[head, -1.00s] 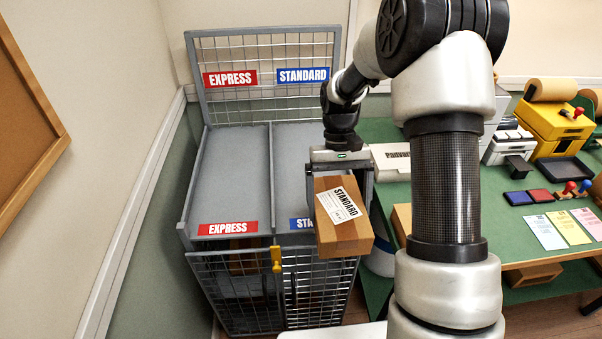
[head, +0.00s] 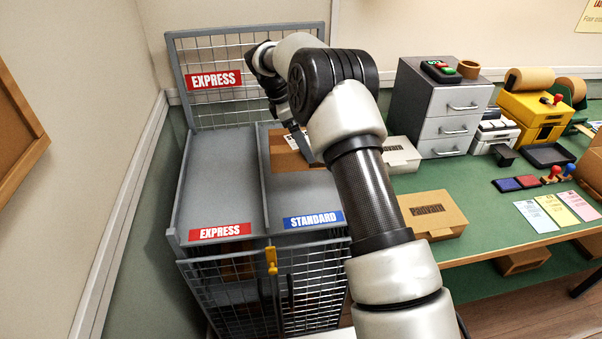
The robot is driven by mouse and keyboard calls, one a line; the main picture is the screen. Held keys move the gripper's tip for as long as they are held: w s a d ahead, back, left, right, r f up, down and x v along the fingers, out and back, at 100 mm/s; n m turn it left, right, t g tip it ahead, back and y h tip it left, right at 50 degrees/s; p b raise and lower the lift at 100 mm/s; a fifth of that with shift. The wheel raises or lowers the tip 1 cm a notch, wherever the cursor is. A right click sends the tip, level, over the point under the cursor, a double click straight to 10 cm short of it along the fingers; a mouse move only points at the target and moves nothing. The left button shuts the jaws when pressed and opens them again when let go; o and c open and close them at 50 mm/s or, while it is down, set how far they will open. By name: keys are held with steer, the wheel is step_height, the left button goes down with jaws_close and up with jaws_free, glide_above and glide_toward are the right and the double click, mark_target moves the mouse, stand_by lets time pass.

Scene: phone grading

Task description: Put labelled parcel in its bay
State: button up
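The brown parcel (head: 284,158) with a white label (head: 292,142) is at the far part of the right-hand bay, the one marked by the blue STANDARD sign (head: 313,220). The label's print is too small to read now; a second ago it read STANDARD. I cannot tell whether the parcel rests on the bay floor or hangs just above it. My gripper (head: 301,143) is at the parcel, mostly hidden by my arm. Its fingers' grip is not clear. The left bay (head: 215,180), with the red EXPRESS sign (head: 220,232), is empty.
A divider (head: 262,190) separates the bays, and a mesh back panel (head: 240,75) stands behind them. A yellow latch (head: 271,260) is on the front mesh. To the right, the green table (head: 480,205) holds a cardboard box (head: 432,213), grey drawers (head: 440,105) and ink pads.

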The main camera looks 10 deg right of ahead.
steer(key=shift+w+f, duration=0.1)
steer(key=shift+w, duration=0.2)
steer(key=shift+n, duration=0.3)
step_height(320, 180, down, 10)
steer(key=shift+w+r, duration=0.1)
steer(key=shift+r, duration=0.15)
